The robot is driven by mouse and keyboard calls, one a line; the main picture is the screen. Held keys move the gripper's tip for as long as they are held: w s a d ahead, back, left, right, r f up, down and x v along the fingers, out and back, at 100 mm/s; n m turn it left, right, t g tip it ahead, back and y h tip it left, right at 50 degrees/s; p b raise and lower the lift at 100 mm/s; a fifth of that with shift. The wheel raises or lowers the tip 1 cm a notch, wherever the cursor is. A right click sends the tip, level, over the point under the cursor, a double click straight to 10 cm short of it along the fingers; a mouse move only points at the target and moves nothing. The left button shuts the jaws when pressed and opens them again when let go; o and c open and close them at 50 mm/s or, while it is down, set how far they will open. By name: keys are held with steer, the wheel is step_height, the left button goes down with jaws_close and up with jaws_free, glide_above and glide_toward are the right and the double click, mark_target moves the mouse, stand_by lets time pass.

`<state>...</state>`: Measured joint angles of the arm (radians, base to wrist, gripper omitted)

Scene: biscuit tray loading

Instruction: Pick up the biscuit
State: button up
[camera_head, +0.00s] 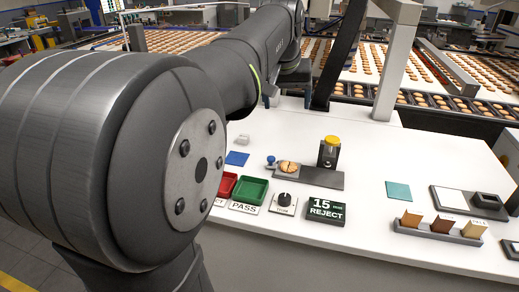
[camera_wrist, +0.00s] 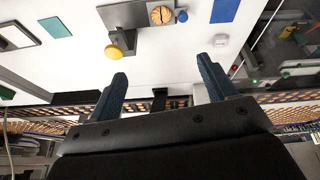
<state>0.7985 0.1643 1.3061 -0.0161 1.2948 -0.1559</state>
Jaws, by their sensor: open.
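A round golden-brown biscuit (camera_head: 287,167) rests on a small grey plate (camera_head: 318,180) on the white table. Beside it are a small blue knob (camera_head: 270,160) and a dark post with a yellow top (camera_head: 331,141). In the wrist view the biscuit (camera_wrist: 161,15) lies near the top edge, next to the blue knob (camera_wrist: 181,16). My gripper (camera_wrist: 162,70) is open, its two dark blue fingers spread with nothing between them. The biscuit is beyond the fingertips and apart from them. In the head view my arm covers the left side, and the fingers are hard to make out.
A green PASS tray (camera_head: 249,191) and a red tray (camera_head: 227,184) stand in front, beside a dial (camera_head: 284,199) and a 15 REJECT display (camera_head: 326,207). A sample rack (camera_head: 440,228) stands at right. Bare table lies around the teal square (camera_head: 398,191). Conveyors run behind.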

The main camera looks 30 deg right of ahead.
steer(key=w+d+f+n+g, duration=0.2)
steer(key=w+f+n, duration=0.3)
steer(key=n, duration=0.4)
steer(key=n+g+h, duration=0.1)
steer(key=n+g, duration=0.1)
steer(key=n, duration=1)
glide_toward(289, 164)
steer(key=shift+w+d+f+n, duration=0.15)
steer(key=shift+d+f, duration=0.2)
steer(key=shift+f, duration=0.2)
steer(key=shift+d+f+n, duration=0.15)
steer(key=shift+d+f, duration=0.2)
steer(key=shift+f, duration=0.25)
steer(key=shift+s+a+x, duration=0.15)
steer(key=shift+x, duration=1.2)
steer(key=shift+s+a+x, duration=0.1)
steer(key=shift+s+x, duration=0.1)
steer(key=shift+x, duration=1.1)
steer(key=shift+f, duration=0.1)
steer(key=shift+c, duration=0.5)
steer(key=c, duration=0.7)
